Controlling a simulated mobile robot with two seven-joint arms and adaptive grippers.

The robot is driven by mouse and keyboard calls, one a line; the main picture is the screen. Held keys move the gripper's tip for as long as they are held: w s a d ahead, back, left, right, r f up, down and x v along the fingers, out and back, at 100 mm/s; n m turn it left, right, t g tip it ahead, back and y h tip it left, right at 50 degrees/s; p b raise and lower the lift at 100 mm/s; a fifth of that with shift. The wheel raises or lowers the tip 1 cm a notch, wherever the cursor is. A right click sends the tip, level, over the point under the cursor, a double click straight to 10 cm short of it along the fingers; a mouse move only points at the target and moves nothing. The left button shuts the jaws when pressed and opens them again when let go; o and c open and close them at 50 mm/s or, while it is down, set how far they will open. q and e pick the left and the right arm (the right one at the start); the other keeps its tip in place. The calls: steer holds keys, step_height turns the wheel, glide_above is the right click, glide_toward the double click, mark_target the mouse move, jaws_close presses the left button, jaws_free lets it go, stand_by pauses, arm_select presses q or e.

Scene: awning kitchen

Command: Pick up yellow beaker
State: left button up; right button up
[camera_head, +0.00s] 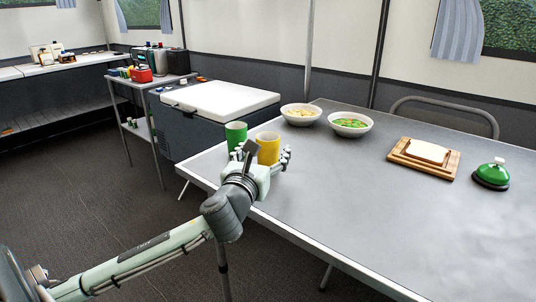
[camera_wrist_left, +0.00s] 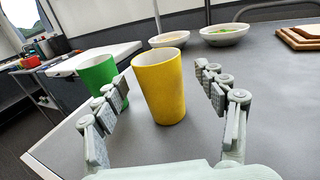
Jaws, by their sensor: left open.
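The yellow beaker (camera_head: 267,148) stands upright on the grey table near its left corner. It also shows in the left wrist view (camera_wrist_left: 159,88), ahead of and between the open fingers. My left gripper (camera_head: 270,158) is open and empty at the near side of the beaker; in the wrist view its two fingers (camera_wrist_left: 163,93) are spread to either side of it with gaps. In the head view the gripper hides the beaker's lower part. A green beaker (camera_head: 235,134) stands just left of the yellow one, partly behind the left finger in the wrist view (camera_wrist_left: 97,73). My right gripper is not in view.
Two white bowls of food (camera_head: 300,113) (camera_head: 350,124) stand farther back on the grey table (camera_head: 330,215). A white-lidded cooler (camera_head: 220,101) stands beyond the table's left edge.

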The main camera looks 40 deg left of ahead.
arm_select(q)
steer(key=shift+x, duration=1.4)
steer(key=c, duration=1.2)
steer(key=shift+r, duration=0.1)
steer(key=shift+c, duration=0.2)
